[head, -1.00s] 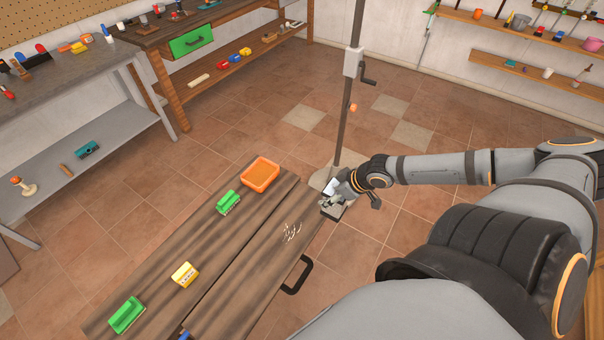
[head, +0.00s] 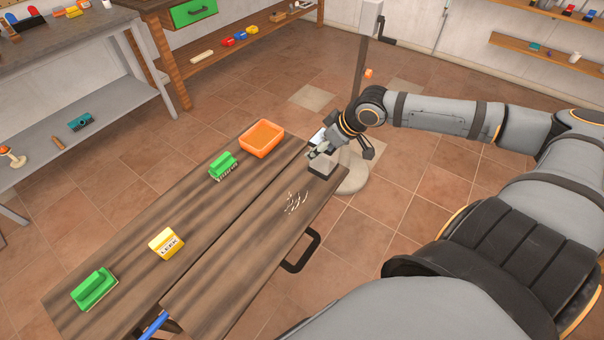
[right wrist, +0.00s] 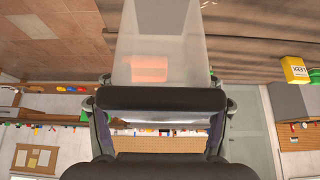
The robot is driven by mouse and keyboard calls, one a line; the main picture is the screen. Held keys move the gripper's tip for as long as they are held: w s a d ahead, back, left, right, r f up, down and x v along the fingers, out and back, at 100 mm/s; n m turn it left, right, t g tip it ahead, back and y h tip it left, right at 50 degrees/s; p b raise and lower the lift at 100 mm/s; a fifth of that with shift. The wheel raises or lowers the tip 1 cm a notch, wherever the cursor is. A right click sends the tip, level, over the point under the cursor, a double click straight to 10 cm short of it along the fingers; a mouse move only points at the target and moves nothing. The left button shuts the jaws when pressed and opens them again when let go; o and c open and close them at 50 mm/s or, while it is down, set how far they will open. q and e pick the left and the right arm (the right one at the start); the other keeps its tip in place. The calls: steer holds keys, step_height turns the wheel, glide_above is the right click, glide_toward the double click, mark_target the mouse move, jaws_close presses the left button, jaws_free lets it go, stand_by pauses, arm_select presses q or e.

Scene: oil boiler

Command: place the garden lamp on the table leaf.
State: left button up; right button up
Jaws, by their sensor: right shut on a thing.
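The garden lamp (head: 321,166) shows in the head view as a small grey block-like piece at the far right end of the table leaf (head: 235,265). My right gripper (head: 322,149) is shut on it from above and behind, and partly covers it. I cannot tell whether the lamp touches the leaf or is just above it. In the right wrist view the lamp (right wrist: 155,45) is a pale see-through body in front of my right gripper (right wrist: 162,100). The leaf is the near wooden board, with a dark handle (head: 302,252). My left gripper is out of view.
The other board holds an orange tray (head: 262,139), a green brush (head: 223,166), a yellow LEEK packet (head: 166,243) and another green item (head: 94,289). Pale scraps (head: 296,202) lie on the leaf. A pole with a round base (head: 352,180) stands beyond its end. The leaf's near part is bare.

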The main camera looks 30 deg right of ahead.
steer(key=shift+b+x, duration=0.9)
steer(key=shift+b, duration=0.15)
steer(key=shift+w+a+r, duration=0.1)
steer(key=x, duration=0.3)
steer(key=b+x, duration=0.1)
steer(key=x, duration=0.5)
steer(key=shift+s+a+f, duration=0.15)
steer(key=shift+s+f, duration=0.1)
steer(key=shift+s, duration=0.1)
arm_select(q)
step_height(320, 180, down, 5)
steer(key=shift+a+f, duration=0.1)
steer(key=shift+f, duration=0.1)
arm_select(e)
steer(key=o, duration=1.5)
